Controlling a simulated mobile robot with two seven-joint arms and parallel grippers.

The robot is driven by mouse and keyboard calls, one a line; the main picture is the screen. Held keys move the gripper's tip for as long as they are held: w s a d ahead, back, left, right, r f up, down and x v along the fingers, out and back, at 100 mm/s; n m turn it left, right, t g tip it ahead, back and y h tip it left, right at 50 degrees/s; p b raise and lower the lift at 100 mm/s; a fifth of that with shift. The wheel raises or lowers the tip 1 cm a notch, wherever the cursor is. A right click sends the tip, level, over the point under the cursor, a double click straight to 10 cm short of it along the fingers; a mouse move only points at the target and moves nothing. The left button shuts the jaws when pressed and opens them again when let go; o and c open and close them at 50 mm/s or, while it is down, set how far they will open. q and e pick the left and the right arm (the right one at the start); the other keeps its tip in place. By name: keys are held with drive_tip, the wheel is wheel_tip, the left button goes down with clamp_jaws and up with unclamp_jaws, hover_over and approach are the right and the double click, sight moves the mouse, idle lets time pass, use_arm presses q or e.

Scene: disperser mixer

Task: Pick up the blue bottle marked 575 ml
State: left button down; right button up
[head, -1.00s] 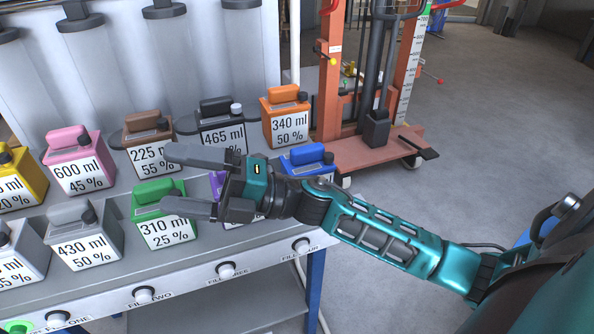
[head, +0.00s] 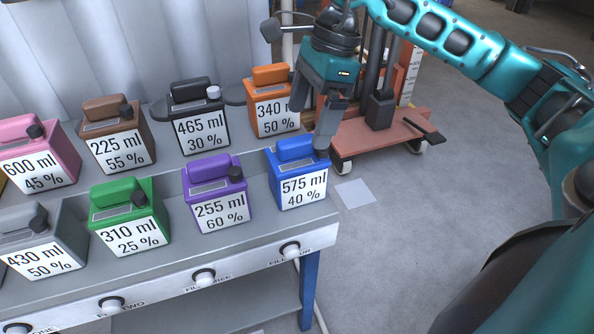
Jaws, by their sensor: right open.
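The blue bottle (head: 298,172), labelled 575 ml 40 %, stands upright at the right end of the bench's front row. The other finger covers part of the orange bottle (head: 270,90). My left gripper is not in view.
The purple 255 ml bottle (head: 215,195) stands close left of the blue one, with the green 310 ml bottle (head: 125,215) beyond. The black 465 ml bottle (head: 197,120) is in the back row. An orange lift (head: 385,140) stands behind right; open floor lies right of the bench.

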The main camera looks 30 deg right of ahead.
sight(294, 153)
drive_tip(key=x, duration=0.9)
drive_tip(key=shift+w, duration=0.25)
drive_tip(key=shift+c, duration=0.3)
drive_tip(key=c, duration=1.8)
drive_tip(key=shift+w+r, duration=0.1)
drive_tip(key=shift+r, duration=0.1)
clamp_jaws()
